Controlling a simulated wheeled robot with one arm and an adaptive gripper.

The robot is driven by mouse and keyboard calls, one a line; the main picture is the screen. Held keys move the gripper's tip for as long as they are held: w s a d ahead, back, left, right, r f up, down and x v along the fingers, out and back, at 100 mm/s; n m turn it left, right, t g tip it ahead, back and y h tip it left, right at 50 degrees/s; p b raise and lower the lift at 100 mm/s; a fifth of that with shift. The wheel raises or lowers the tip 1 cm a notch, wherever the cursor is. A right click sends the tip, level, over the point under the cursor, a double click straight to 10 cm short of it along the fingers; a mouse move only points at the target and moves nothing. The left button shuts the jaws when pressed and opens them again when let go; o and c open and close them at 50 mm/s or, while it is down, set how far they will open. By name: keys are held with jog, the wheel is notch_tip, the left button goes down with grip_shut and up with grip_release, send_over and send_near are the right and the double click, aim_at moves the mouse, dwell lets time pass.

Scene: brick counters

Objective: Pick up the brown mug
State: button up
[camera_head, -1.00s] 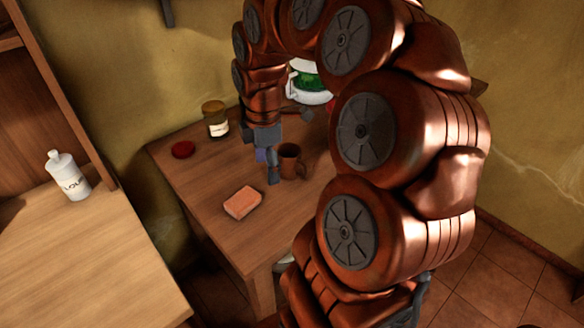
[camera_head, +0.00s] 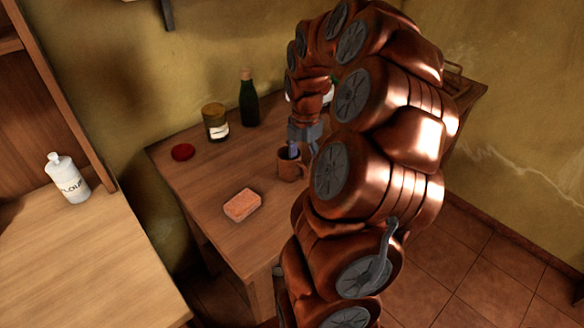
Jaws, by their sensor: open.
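The brown mug (camera_head: 289,168) stands upright on the wooden table, with its handle toward the right. My gripper (camera_head: 301,150) is at the mug's rim, pointing down and open. One grey-blue finger shows at or inside the mug's opening, and another part of the gripper is just right of the rim. I cannot tell whether the fingers touch the mug. My arm comes from the right and hides part of the table behind and to the right of the mug.
On the table (camera_head: 215,180) are an orange sponge-like block (camera_head: 242,205), a red round lid (camera_head: 182,152), a jar (camera_head: 215,122) and a dark green bottle (camera_head: 248,98). A counter (camera_head: 75,255) at left holds a white bottle (camera_head: 68,178).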

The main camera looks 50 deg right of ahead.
aim_at(301, 164)
jog(key=shift+w+a+f+p, duration=0.15)
jog(key=shift+f+p, duration=0.2)
jog(key=shift+f, duration=0.8)
jog(key=shift+w+a+f+p, duration=0.15)
jog(key=shift+f+p, duration=0.15)
jog(key=shift+f, duration=0.85)
jog(key=shift+c, duration=0.2)
grip_shut()
